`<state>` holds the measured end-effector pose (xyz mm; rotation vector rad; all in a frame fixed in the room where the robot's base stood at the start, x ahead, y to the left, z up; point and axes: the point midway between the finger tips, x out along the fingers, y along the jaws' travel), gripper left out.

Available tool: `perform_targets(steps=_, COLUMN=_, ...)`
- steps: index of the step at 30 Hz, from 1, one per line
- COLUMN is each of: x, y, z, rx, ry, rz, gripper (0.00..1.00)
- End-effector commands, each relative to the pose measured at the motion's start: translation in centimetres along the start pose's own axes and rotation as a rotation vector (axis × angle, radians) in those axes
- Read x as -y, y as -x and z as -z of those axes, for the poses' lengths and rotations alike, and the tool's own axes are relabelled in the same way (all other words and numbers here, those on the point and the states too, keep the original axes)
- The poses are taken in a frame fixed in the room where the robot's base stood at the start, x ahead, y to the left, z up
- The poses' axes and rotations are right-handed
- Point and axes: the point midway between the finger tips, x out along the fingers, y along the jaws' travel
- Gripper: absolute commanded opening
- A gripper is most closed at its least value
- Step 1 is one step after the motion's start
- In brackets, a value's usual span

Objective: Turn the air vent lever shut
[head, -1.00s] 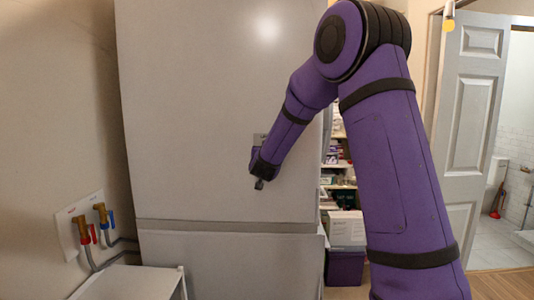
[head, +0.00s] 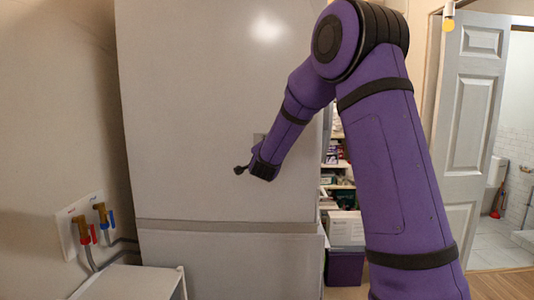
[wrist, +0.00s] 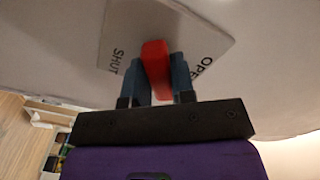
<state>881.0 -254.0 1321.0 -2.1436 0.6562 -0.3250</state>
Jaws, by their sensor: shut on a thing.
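The air vent lever (wrist: 154,58) is a red bar in front of a pale plate (wrist: 112,36) in the wrist view. The plate reads SHUT on the left of that picture and OPEN on the right. My gripper (wrist: 159,72) is shut on the lever, with one blue-grey finger on each side of it. The lever lies between the two printed words. In the head view my gripper (head: 252,171) is at the front of the tall pale cabinet (head: 190,120). A small grey part of the plate (head: 259,138) shows above my wrist; the lever is hidden there.
Two brass taps with red and blue handles (head: 82,228) are on the wall at left, above a low white unit (head: 130,284). Shelves and a purple box (head: 345,267) are right of the cabinet. A white door (head: 468,130) stands open at far right.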

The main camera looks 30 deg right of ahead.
Motion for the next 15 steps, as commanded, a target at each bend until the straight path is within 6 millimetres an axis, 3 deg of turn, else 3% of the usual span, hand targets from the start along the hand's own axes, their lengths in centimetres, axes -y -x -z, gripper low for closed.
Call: perform_targets(steps=15, x=-0.10, y=0.03, z=-0.06, rx=0.001, ry=-0.453, rz=-0.002, gripper=0.00)
